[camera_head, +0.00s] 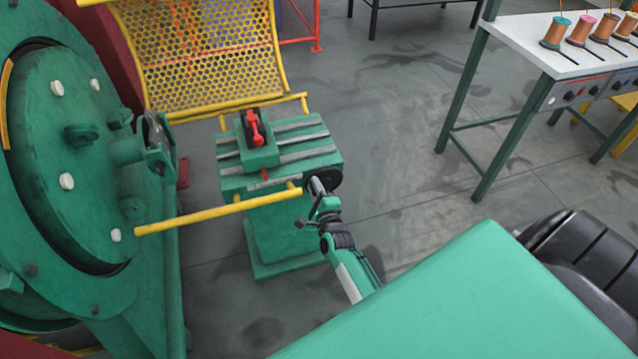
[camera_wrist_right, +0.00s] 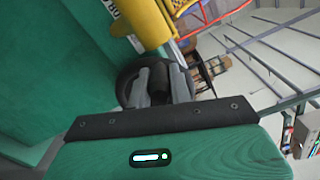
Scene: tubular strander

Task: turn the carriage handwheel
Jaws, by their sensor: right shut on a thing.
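The carriage handwheel (camera_head: 335,180) is a small black wheel on the right side of the green carriage stand (camera_head: 279,225). My right gripper (camera_head: 318,186) is at the wheel and partly covers it in the head view. In the right wrist view, the dark rim of the handwheel (camera_wrist_right: 124,84) curves beside the grey fingers of my right gripper (camera_wrist_right: 161,84). The fingers are shut on a dark part of the handwheel that looks like its grip. My left gripper is not in view.
The carriage top carries a red-handled clamp (camera_head: 254,127). A yellow bar (camera_head: 220,211) crosses in front of the stand. The green strander drum (camera_head: 75,150) is on the left, with a yellow mesh guard (camera_head: 205,55) behind. A spool table (camera_head: 530,45) stands right; floor between is clear.

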